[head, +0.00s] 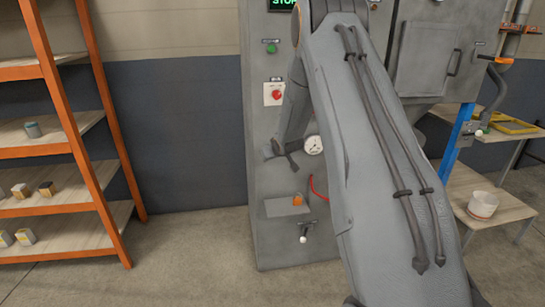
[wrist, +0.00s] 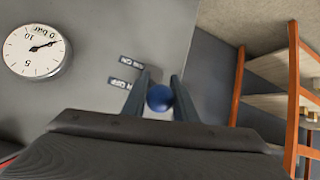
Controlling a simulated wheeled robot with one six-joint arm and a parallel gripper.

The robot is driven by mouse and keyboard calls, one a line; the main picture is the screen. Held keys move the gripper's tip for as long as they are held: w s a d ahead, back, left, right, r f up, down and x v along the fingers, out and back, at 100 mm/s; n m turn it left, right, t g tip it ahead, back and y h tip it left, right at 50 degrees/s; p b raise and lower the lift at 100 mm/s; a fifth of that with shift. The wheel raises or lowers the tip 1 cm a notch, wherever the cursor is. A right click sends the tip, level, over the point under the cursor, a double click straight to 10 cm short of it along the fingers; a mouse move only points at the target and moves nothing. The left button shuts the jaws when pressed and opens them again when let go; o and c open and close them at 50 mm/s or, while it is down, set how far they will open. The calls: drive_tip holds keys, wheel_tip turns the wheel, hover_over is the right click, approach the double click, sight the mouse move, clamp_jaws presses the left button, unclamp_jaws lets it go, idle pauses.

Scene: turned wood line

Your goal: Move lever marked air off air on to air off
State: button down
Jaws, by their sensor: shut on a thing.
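The lever's round blue knob (wrist: 159,97) sits between the two fingers of my gripper (wrist: 160,82) in the wrist view, and the gripper is shut on it. The AIR OFF label (wrist: 125,88) and the AIR ON label (wrist: 131,62) appear upside down beside the fingers. The knob lies nearer the AIR OFF label in this view. The lever's shaft is hidden, so its exact setting is unclear. In the head view my gripper (head: 282,152) is at the panel's left part, left of the gauge, and the knob is hidden there.
The gauge (wrist: 34,50) also shows in the head view (head: 313,145). The grey panel (head: 262,215) carries a red button (head: 277,95), an orange padlock (head: 297,198) and a white-tipped lever (head: 303,239). Orange shelving (head: 90,115) stands left, with open floor between.

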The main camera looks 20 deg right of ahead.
drive_tip(key=shift+r, duration=0.2)
drive_tip(key=c, duration=1.4)
unclamp_jaws()
drive_tip(key=shift+c, duration=0.2)
drive_tip(key=v, duration=0.7)
drive_tip(key=shift+s+r+b, duration=0.2)
drive_tip(key=shift+s+b, duration=0.15)
drive_tip(key=shift+b, duration=0.1)
